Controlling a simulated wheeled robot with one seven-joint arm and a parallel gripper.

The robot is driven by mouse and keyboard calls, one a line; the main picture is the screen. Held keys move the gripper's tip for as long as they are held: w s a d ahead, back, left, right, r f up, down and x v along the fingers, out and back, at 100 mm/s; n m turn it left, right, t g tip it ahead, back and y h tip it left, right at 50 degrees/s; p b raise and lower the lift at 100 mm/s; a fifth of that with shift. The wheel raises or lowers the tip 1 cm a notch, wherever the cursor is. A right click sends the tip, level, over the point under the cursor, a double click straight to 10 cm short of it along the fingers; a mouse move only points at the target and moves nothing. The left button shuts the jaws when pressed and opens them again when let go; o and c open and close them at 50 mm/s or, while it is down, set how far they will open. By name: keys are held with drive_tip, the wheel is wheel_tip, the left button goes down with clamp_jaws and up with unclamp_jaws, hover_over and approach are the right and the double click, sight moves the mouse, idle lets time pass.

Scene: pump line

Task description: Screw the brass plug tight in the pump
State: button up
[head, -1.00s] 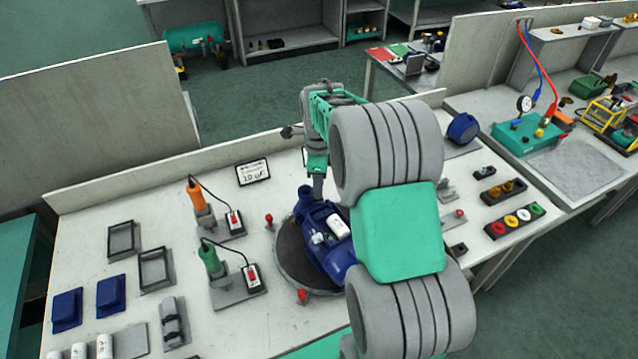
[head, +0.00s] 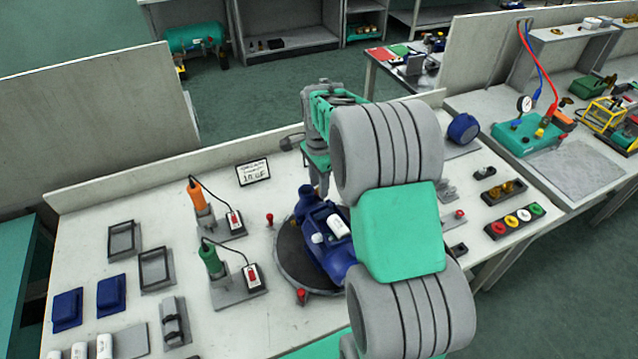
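The blue pump (head: 312,254) lies on a dark round turntable (head: 290,262) in the middle of the bench, with a white cylinder on its upper side. My gripper (head: 323,190) points down at the pump's far end, behind its blue upper part. My own arm covers the right side of the pump and part of the gripper. I cannot tell if the fingers are open, shut or touching the pump. I cannot make out the brass plug; it is hidden or too small to see.
An orange-handled tool (head: 196,195) and a green-handled tool (head: 212,262) stand on holders left of the turntable. A small sign (head: 253,172) stands behind. A rack of coloured caps (head: 514,221) is at the right.

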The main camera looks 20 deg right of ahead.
drive_tip(key=n, duration=0.3)
drive_tip(key=shift+n, duration=0.3)
drive_tip(key=n, duration=0.3)
drive_tip(key=shift+n, duration=0.3)
drive_tip(key=shift+c, duration=0.2)
drive_tip(key=shift+a, duration=0.1)
clamp_jaws()
drive_tip(key=shift+f, duration=0.1)
idle(1.1)
